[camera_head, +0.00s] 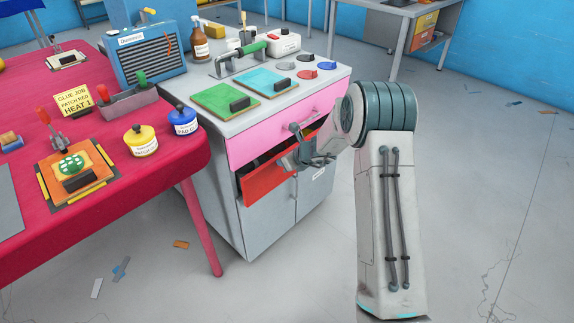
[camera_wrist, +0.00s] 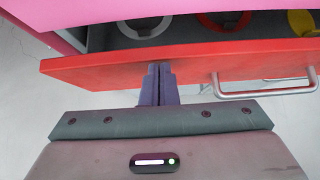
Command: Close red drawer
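The red drawer (camera_head: 266,186) is partly pulled out of the grey cabinet (camera_head: 225,202), under the pink drawer (camera_head: 285,125), which looks closed. In the wrist view the red drawer front (camera_wrist: 110,68) spans the picture, with a silver bar handle (camera_wrist: 265,90) to the right. My gripper (camera_head: 300,160) is in front of the cabinet, and part of the drawer is hidden behind it. In the wrist view my fingers (camera_wrist: 158,72) are together, with nothing seen between them. Their tips are at the drawer front, left of the handle; I cannot tell whether they touch.
Inside the drawer lie a white ring (camera_wrist: 145,28), a red ring (camera_wrist: 223,20) and a yellow piece (camera_wrist: 303,22). A red table (camera_head: 185,160) stands close to the cabinet's left. The floor (camera_head: 480,200) to the right is open, with small scraps.

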